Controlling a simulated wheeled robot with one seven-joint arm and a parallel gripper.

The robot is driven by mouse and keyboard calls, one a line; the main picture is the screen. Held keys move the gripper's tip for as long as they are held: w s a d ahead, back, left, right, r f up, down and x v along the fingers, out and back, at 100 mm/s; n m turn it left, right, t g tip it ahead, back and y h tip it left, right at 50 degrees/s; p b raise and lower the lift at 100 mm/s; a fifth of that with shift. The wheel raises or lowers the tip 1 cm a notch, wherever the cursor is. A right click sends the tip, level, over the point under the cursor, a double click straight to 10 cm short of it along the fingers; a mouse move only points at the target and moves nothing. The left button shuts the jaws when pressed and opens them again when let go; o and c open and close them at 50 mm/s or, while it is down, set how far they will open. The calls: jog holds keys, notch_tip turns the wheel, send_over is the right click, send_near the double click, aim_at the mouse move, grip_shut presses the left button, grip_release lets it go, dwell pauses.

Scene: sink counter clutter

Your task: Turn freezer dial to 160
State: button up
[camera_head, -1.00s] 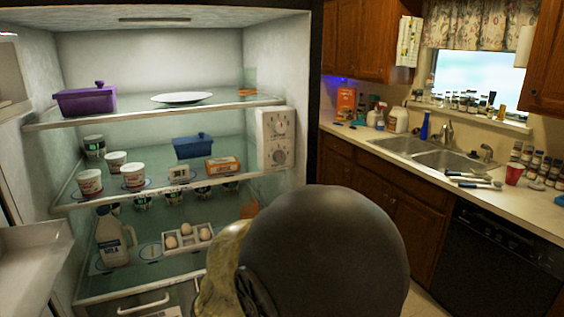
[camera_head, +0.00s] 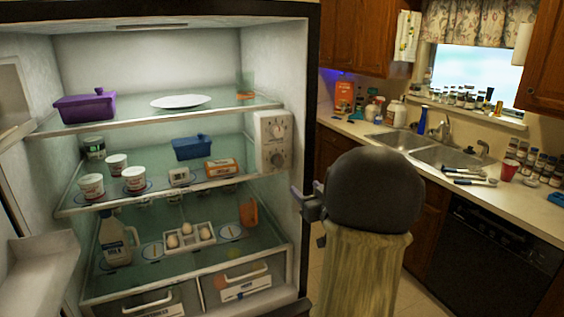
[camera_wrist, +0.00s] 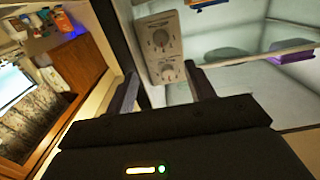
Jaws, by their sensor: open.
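The white control panel (camera_head: 273,141) is on the fridge's right inner wall, with an upper dial (camera_head: 279,130) and a lower dial (camera_head: 277,160). Its markings are too small to read, so I cannot tell which is the freezer dial. In the upside-down wrist view, the panel (camera_wrist: 156,46) shows both dials, the upper one (camera_wrist: 167,71) nearer my fingers. My gripper (camera_wrist: 160,84) is open and empty, apart from the panel. In the head view, my gripper (camera_head: 307,203) is at the fridge's right edge, below and right of the panel.
The fridge stands open. Its glass shelves hold a purple box (camera_head: 85,106), a plate (camera_head: 181,101), a blue container (camera_head: 193,147), several tubs, a milk jug (camera_head: 115,238) and eggs (camera_head: 186,235). The shelf edges and right door frame are close to my arm. A sink counter (camera_head: 470,190) is at right.

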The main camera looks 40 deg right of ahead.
jog(key=shift+d+r, duration=0.1)
jog(key=shift+r, duration=0.1)
jog(key=p, duration=0.6)
send_near(280, 163)
jog(key=x, duration=0.8)
jog(key=shift+w, duration=0.25)
jog(key=c, duration=1)
